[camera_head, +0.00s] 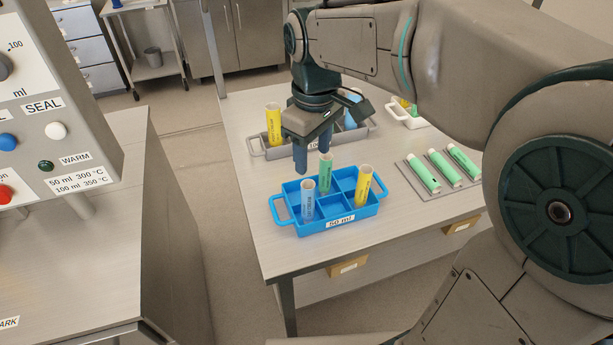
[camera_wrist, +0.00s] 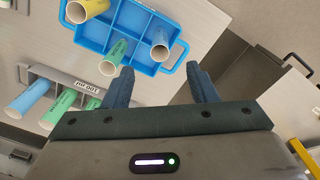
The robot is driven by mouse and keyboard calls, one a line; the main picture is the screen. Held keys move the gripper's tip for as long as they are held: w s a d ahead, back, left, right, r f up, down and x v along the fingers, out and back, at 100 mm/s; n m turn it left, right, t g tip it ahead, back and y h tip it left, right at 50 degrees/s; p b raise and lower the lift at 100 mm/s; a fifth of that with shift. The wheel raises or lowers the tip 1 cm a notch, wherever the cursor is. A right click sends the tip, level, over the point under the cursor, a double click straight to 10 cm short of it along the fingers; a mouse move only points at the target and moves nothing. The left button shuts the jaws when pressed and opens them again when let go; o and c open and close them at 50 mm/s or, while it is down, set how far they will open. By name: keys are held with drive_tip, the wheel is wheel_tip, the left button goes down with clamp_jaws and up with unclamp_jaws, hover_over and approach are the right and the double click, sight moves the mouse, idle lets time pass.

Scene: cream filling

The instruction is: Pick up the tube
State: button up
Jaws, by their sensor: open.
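A blue tray (camera_head: 340,222) labelled 50 ml stands on the table. It holds a light blue tube (camera_head: 309,202), a green tube (camera_head: 325,174) and a yellow tube (camera_head: 363,187), all upright in its compartments. The tray (camera_wrist: 174,68) shows at the top of the wrist view with its yellow tube (camera_wrist: 88,9), green tube (camera_wrist: 114,57) and blue tube (camera_wrist: 159,44). My gripper (camera_head: 314,162) points down by the tray's back edge, near the green tube. It is open, and in the wrist view my gripper (camera_wrist: 160,70) has nothing between its fingers.
A grey rack (camera_head: 280,153) behind holds a yellow tube (camera_head: 273,124) and a blue tube (camera_head: 350,115). Green tubes (camera_head: 423,173) lie on a mat at right. A small white rack (camera_head: 412,122) stands behind them. A machine labelled SEAL (camera_head: 75,110) is at left, across a floor gap.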

sight(308, 195)
drive_tip(key=shift+w+a+f+n, duration=0.3)
drive_tip(key=shift+a+n, duration=0.1)
drive_tip(key=shift+a, duration=0.2)
drive_tip(key=f, duration=1.2)
drive_tip(key=shift+w+d+f, duration=0.15)
drive_tip(key=shift+d+f, duration=0.05)
drive_tip(key=shift+f, duration=0.2)
drive_tip(key=c, duration=1)
